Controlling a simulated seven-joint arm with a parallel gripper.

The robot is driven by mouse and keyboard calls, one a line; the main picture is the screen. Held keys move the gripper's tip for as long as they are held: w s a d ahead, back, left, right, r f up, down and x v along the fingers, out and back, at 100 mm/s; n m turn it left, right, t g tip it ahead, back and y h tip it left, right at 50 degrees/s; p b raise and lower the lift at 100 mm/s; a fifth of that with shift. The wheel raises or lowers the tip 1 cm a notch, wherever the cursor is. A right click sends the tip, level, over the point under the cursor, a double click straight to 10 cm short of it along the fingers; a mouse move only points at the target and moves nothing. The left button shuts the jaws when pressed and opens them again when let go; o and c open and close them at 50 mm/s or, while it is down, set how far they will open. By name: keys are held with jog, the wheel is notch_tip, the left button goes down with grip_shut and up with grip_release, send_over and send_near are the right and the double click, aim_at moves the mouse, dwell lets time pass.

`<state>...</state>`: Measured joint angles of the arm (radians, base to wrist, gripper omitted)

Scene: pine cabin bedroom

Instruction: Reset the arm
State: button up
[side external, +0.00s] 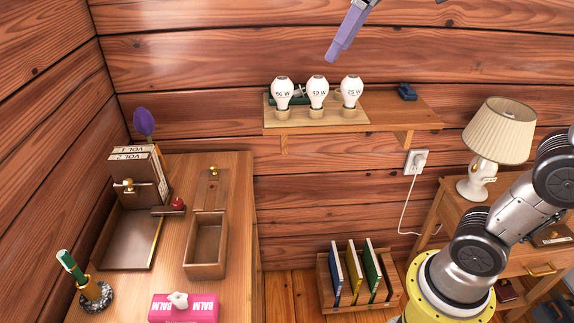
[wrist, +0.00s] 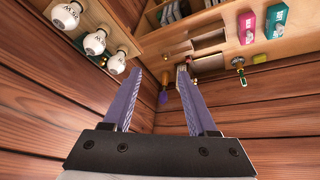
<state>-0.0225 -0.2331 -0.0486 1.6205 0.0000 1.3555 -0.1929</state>
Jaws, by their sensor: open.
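My gripper (wrist: 160,70) is open and empty, its two purple fingers spread apart with nothing between them in the wrist view. In the side view my gripper (side external: 345,35) hangs in the air at the top edge, above the wall shelf and clear of the bulbs. Only its purple finger part shows there, and the link above it is mostly cut off by the frame. The yellow base and grey lower joints of my arm show at the lower right of the side view.
Three white bulbs (side external: 317,92) stand in a wooden holder on the wall shelf (side external: 395,108). A desk (side external: 172,247) at left holds an open wooden box (side external: 207,243), books and a pink balm box (side external: 184,308). A lamp (side external: 502,130) stands near my arm. A book rack (side external: 392,292) sits below.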

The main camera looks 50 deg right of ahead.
jog(key=s+f+m, duration=0.2)
jog(key=s+f, duration=1.2)
jog(key=f, duration=0.5)
jog(key=shift+d, duration=0.35)
